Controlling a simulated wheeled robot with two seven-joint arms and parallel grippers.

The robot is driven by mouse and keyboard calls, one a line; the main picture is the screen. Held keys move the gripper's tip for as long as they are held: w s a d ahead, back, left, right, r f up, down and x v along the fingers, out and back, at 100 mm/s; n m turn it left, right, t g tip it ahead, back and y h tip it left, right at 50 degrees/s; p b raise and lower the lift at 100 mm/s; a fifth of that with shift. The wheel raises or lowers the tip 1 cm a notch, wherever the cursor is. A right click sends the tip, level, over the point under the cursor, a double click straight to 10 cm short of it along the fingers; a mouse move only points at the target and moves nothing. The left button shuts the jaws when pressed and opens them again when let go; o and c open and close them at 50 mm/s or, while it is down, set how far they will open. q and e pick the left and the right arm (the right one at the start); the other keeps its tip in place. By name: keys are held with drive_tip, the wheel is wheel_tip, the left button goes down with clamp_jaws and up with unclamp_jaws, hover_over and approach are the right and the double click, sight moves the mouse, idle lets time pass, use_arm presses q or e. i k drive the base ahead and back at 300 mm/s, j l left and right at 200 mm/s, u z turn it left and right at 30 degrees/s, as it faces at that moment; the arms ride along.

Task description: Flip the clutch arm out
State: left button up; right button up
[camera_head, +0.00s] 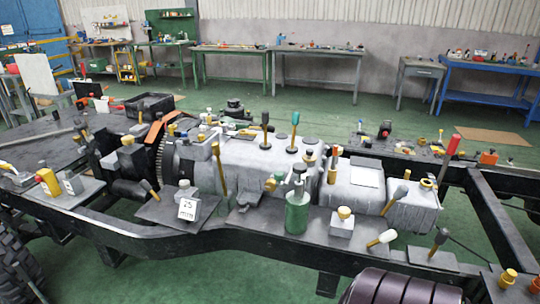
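A grey gearbox casing (255,160) lies along the middle of the chassis frame. A dark toothed ring (158,150) sits at its left end. Several levers stand on and around the casing. One is a tall yellow-shafted lever (220,172) near the ring end. A short tilted lever (150,189) is lower left of it. I cannot tell which of these is the clutch arm. Neither of my grippers shows in the head view.
Black frame rails (250,239) run along the front and back. A green cylinder (297,211) and a white tag marked 25 (188,209) stand on the near side. A dark ribbed round part (400,288) is at the bottom. Workbenches (320,50) line the far wall, with open green floor before them.

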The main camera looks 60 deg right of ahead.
sight(215, 145)
drive_tip(key=z, duration=1.35)
drive_tip(key=i+j, duration=0.75)
drive_tip(key=j, duration=0.3)
drive_tip(key=i+j, duration=0.75)
drive_tip(key=j, duration=0.25)
